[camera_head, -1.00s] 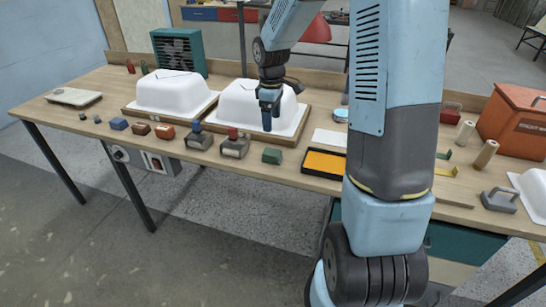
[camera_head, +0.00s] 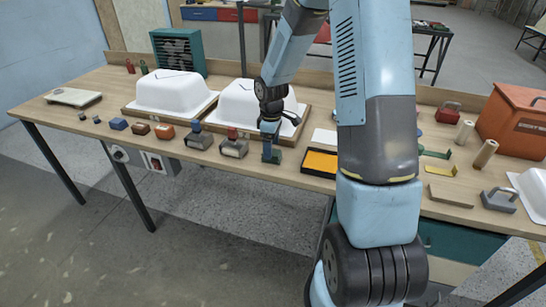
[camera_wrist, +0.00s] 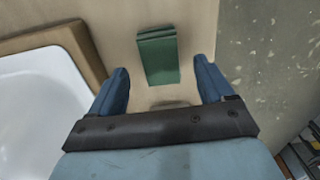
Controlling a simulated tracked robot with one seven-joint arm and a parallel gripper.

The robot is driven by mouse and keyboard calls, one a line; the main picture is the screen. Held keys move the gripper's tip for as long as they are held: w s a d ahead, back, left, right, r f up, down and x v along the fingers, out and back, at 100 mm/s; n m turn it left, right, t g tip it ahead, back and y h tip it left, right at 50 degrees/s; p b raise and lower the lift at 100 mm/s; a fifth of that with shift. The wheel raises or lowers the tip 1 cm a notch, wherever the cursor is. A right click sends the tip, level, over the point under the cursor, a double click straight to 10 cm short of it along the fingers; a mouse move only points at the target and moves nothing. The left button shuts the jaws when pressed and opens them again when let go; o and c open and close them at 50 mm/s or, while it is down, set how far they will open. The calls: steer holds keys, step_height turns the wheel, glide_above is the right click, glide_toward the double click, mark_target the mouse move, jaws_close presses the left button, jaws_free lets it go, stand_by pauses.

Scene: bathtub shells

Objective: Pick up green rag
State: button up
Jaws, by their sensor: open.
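The green rag (camera_wrist: 158,57) is a small folded green block on the wooden bench. In the wrist view it lies between and just beyond my two blue fingertips, with clear gaps on both sides. My gripper (camera_wrist: 161,82) is open and empty, pointing down at it. In the head view my gripper (camera_head: 271,152) is over the front edge area of the bench and largely covers the rag; only a green sliver shows beside the fingers. Whether the fingertips reach the rag's height is hard to tell.
A white tub shell on a wooden frame (camera_head: 252,108) stands just behind my gripper. The bench's front edge is near.

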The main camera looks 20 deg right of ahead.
mark_target(276, 159)
steer(key=shift+s+f, duration=0.15)
steer(key=shift+f, duration=1.7)
steer(key=c, duration=1)
steer(key=shift+c, duration=0.2)
